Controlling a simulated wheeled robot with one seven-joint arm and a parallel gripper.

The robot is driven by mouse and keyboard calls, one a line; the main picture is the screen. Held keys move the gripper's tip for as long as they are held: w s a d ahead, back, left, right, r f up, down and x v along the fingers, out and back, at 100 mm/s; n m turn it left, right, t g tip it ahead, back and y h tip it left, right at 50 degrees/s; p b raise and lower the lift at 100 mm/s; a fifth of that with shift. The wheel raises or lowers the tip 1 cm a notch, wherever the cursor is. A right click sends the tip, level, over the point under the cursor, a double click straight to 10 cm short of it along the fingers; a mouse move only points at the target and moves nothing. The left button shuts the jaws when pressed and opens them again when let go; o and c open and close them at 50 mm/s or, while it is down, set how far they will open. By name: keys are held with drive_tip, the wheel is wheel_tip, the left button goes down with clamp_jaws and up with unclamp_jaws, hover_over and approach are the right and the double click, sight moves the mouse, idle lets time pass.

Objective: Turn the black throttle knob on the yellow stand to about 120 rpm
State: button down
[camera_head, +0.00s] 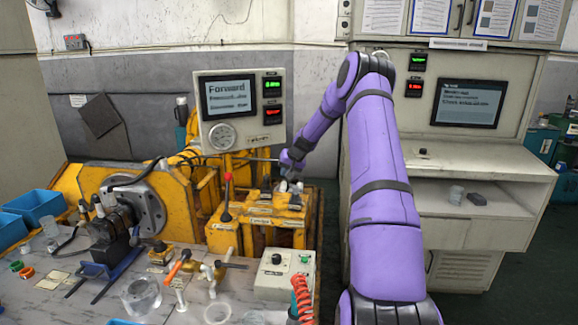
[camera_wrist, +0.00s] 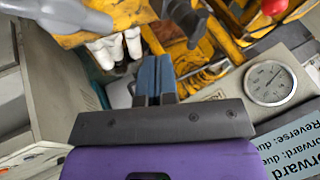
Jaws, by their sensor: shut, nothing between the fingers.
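The yellow stand (camera_head: 236,235) is at the middle of the head view, below the display panel. A red-topped lever (camera_head: 227,178) rises from it. I cannot make out which dark part on the stand is the throttle knob, and no rpm figure is readable. My gripper (camera_head: 288,184) is over the stand's right part, small and partly hidden there. In the wrist view its blue-grey fingers (camera_wrist: 153,80) are together with nothing between them. White parts (camera_wrist: 112,48) and yellow metal lie beyond them, and a dark part (camera_wrist: 186,20) is near their tips.
The display panel (camera_head: 207,120) reads "Forward" and carries a round gauge (camera_head: 222,136), which also shows in the wrist view (camera_wrist: 270,83). A pale control box (camera_head: 268,284) with a black knob stands on the bench. A red coiled hose (camera_head: 302,296) is beside it. A beige console (camera_head: 470,190) is at right.

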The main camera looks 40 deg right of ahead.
sight(268, 180)
drive_tip(key=w+f, duration=0.1)
drive_tip(key=w+a+f, duration=0.2)
drive_tip(key=w, duration=0.1)
drive_tip(key=shift+a, duration=0.25)
drive_tip(key=shift+w+a, duration=0.15)
drive_tip(key=shift+a, duration=0.05)
drive_tip(key=shift+w+a, duration=0.25)
drive_tip(key=shift+a, duration=0.3)
